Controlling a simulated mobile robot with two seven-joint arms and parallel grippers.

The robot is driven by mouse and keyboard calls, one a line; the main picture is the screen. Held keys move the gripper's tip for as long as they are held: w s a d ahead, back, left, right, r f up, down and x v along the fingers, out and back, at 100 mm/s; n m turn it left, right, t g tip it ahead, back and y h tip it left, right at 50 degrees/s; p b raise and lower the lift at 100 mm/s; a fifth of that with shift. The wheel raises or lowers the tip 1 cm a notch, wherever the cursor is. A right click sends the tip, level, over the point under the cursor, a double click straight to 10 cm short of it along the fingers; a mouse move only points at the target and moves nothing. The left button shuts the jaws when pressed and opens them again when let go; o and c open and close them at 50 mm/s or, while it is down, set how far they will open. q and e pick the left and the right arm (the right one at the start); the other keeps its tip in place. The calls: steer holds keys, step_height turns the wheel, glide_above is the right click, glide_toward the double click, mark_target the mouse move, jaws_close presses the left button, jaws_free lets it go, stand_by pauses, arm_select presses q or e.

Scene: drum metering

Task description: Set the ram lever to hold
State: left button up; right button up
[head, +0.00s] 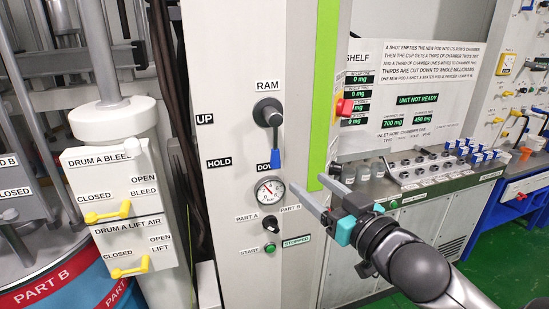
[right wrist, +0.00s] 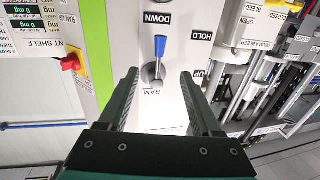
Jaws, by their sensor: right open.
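The ram lever (head: 275,140) has a dark round hub and a blue-tipped handle on the pale panel under the RAM label (head: 268,86). Its handle points down, and the blue tip covers part of the DOWN label (head: 264,167). The HOLD label (head: 218,163) is to the lower left and the UP label (head: 204,119) to the left. My right gripper (head: 306,182) is open and empty, right of and below the lever in the head view. In the right wrist view, the lever (right wrist: 160,48) appears between the two spread fingers (right wrist: 159,72), apart from them. My left gripper is not in view.
A pressure gauge (head: 270,190), a PART A/PART B knob (head: 269,223) and a green start button (head: 269,247) sit below the lever. A red button (head: 344,107) sticks out to the right. Yellow-handled drum valves (head: 108,213) are at the left.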

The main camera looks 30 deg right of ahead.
mark_target(279, 158)
steer(key=w+b, duration=0.1)
steer(key=w, duration=0.3)
steer(key=w+b, duration=0.1)
steer(key=w, duration=0.3)
steer(key=w+b, duration=0.1)
steer(key=w, duration=0.3)
steer(key=shift+w+d+b, duration=0.1)
steer(key=shift+d+b, duration=0.15)
steer(key=shift+b, duration=0.15)
steer(key=shift+w, duration=1.2)
jaws_close()
stand_by(0.4)
